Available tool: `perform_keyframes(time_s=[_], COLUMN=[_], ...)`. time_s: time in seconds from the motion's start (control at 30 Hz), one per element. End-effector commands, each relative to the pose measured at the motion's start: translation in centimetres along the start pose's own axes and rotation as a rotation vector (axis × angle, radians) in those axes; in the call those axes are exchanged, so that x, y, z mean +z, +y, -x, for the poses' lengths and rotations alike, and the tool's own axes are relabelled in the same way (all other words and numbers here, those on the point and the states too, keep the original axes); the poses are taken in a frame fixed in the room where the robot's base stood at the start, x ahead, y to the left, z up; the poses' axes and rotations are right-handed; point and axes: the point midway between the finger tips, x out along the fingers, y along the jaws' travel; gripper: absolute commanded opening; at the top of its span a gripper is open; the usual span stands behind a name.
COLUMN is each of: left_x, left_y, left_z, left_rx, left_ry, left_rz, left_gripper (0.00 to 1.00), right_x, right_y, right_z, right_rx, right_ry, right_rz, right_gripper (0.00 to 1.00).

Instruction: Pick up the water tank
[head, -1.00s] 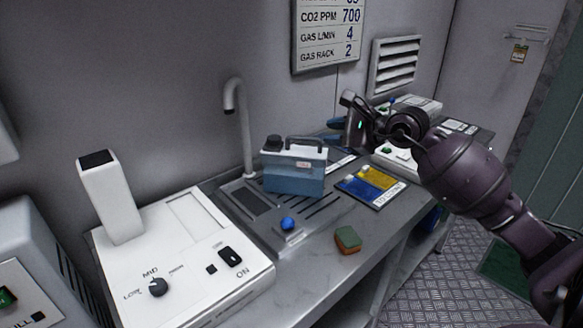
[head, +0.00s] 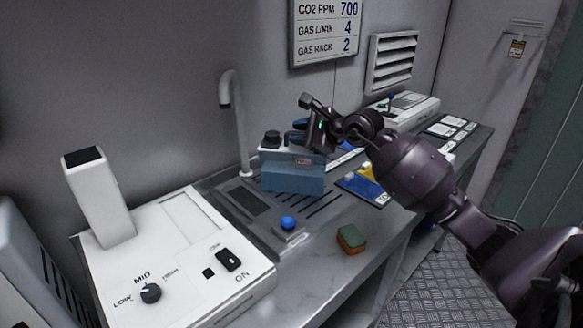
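The water tank (head: 292,176), a blue box with a whitish top and a dark cap, stands upright on the grooved drain plate by the tap. My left gripper is not in view.
The tap (head: 238,125) rises behind the tank on the left. A blue knob (head: 288,223) and a green and orange sponge (head: 351,239) are in front. A white machine (head: 180,260) fills the left counter. A blue and yellow card (head: 352,187) lies under my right arm.

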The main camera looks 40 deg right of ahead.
Motion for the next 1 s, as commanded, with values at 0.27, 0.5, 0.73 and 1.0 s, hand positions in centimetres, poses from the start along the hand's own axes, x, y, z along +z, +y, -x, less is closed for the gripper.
perform_keyframes(time_s=[0.27, 0.5, 0.73, 1.0], left_x=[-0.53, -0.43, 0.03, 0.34], left_y=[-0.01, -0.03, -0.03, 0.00], left_z=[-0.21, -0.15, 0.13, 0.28], left_rx=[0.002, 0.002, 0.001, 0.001], left_ry=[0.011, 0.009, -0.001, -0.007], left_rz=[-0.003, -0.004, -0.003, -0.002], left_gripper=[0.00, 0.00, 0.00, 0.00], right_x=[0.09, 0.08, 0.06, -0.01], right_y=[-0.08, -0.07, -0.01, 0.13], right_z=[-0.38, -0.36, -0.39, -0.46], right_rx=[-0.001, -0.001, 0.000, 0.003], right_ry=[0.000, 0.000, -0.001, -0.001], right_rz=[0.001, 0.001, -0.001, -0.003], right_gripper=[0.28, 0.00, 0.00, 0.00])
